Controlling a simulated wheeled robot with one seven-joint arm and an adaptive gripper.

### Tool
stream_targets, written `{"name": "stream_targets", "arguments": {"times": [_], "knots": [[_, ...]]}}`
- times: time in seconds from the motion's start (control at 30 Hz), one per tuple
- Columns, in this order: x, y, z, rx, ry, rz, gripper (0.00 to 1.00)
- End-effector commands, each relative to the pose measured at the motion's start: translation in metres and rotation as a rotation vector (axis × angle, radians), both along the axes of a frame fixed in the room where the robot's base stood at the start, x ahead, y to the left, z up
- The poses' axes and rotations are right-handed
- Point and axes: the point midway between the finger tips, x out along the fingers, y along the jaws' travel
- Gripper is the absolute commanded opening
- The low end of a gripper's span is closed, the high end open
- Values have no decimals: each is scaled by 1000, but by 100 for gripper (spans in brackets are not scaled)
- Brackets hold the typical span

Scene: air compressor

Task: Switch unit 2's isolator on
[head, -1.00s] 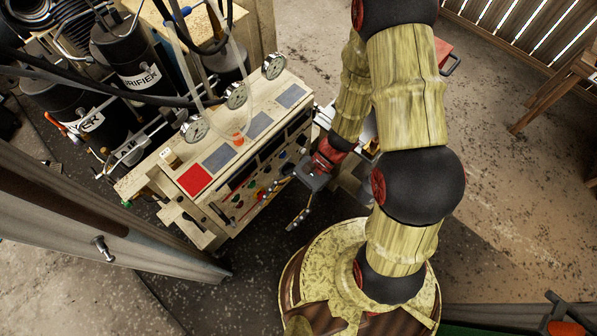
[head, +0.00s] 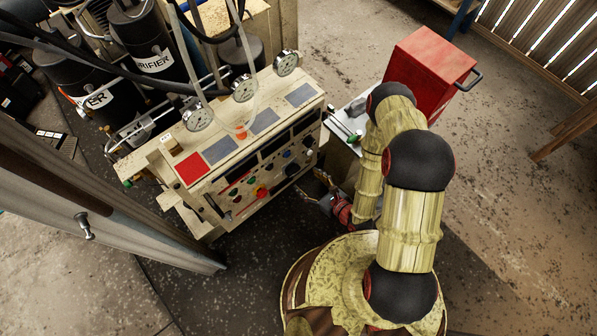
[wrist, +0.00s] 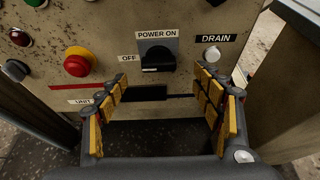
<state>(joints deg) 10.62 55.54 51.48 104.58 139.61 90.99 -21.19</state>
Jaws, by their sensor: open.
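A black isolator switch (wrist: 157,57) is on the front of the compressor's panel, with "POWER ON" above it and "OFF" to its left. A short white mark shows low on the switch; I cannot tell its setting for sure. A "UNIT" label (wrist: 84,101) is partly hidden by the left finger, and its number is not readable. My gripper (wrist: 161,82) is open and empty, its yellow-padded fingers apart below and to either side of the switch, not visibly touching it. In the head view my gripper (head: 322,186) is in front of the panel's right part.
A red button on a yellow base (wrist: 79,62) and a green button are left of the switch. A white "DRAIN" knob (wrist: 212,54) is close to the right finger. The panel (head: 262,182) stands beside a red cabinet (head: 428,75). A metal post (head: 120,215) is at left.

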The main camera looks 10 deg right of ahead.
Motion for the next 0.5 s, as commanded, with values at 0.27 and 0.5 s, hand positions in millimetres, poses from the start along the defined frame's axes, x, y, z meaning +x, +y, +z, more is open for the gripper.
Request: {"name": "stream_targets", "arguments": {"times": [0.27,0.5], "knots": [[20,17,-11,-6,-8,14,67],[47,34,-25,-6,-6,13,67]]}}
